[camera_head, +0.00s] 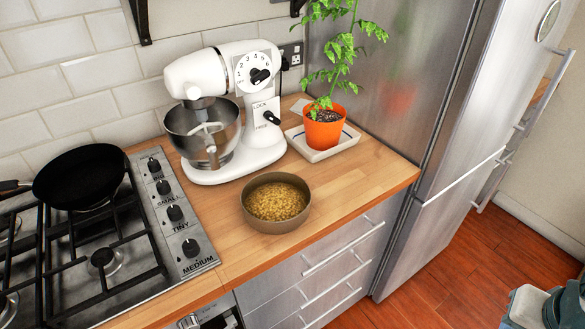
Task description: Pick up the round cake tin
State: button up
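The round cake tin (276,221) sits upright on the wooden counter, near its front edge, in front of the white stand mixer. It is brownish grey with a grainy golden content or inner surface. My gripper is not clearly in view. A grey-green and dark piece at the bottom right corner is probably part of my own arm, well apart from the tin; no fingertips show.
A stand mixer (231,110) with a steel bowl stands behind the tin. A potted plant (324,130) on a white tray stands back right, beside the steel fridge (385,85). A gas hob (104,250) with a black pan (80,177) is left. Counter (345,185) right of the tin is clear.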

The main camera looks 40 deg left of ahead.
aim_at(273, 202)
jog(key=u, duration=0.95)
jog(key=i, duration=0.8)
jog(key=u, duration=0.85)
